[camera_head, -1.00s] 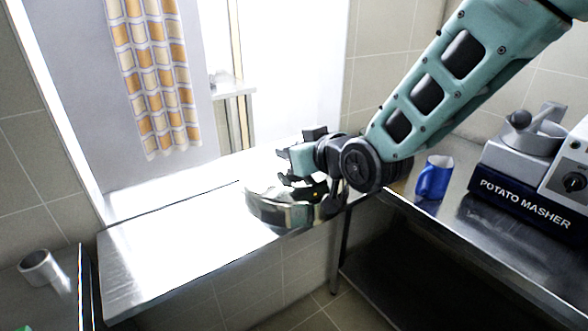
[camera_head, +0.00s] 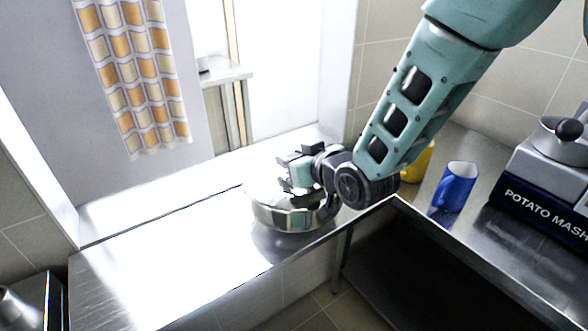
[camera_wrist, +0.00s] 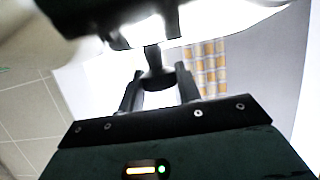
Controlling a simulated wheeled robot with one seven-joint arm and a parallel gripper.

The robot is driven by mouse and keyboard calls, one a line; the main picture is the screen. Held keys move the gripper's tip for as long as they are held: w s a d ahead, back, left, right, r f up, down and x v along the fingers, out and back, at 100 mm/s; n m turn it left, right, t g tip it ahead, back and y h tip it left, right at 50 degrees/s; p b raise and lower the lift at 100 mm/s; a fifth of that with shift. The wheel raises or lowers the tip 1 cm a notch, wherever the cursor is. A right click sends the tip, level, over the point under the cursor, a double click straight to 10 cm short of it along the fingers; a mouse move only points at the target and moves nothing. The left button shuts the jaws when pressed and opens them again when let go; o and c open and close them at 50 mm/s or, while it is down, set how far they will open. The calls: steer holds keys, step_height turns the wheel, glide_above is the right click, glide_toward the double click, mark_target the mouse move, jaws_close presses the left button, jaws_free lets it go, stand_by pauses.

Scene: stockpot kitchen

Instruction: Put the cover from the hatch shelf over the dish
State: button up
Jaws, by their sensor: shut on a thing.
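The cover (camera_head: 283,217) is a shiny round metal piece that mirrors its surroundings. It appears at the right part of the bright hatch shelf (camera_head: 150,265), near its front edge; I cannot tell if it touches the shelf. My gripper (camera_head: 296,172) is above the cover. In the wrist view my gripper (camera_wrist: 158,92) has its two fingers on either side of a dark knob (camera_wrist: 158,80), shut on it. The cover's pale, bright underside or rim (camera_wrist: 225,18) fills the top of that view. I cannot make out the dish in either view.
A blue mug (camera_head: 455,187) and a yellow mug-like thing (camera_head: 418,165), partly behind my arm, stand on the right steel counter. The potato masher (camera_head: 545,190) is farther right. A metal vessel (camera_head: 15,308) is at lower left.

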steer(key=shift+f, duration=1.6)
steer(key=shift+f, duration=0.1)
steer(key=shift+f+b, duration=0.3)
steer(key=shift+b, duration=0.1)
steer(key=shift+f, duration=0.2)
steer(key=o, duration=1.1)
steer(key=shift+o, duration=0.2)
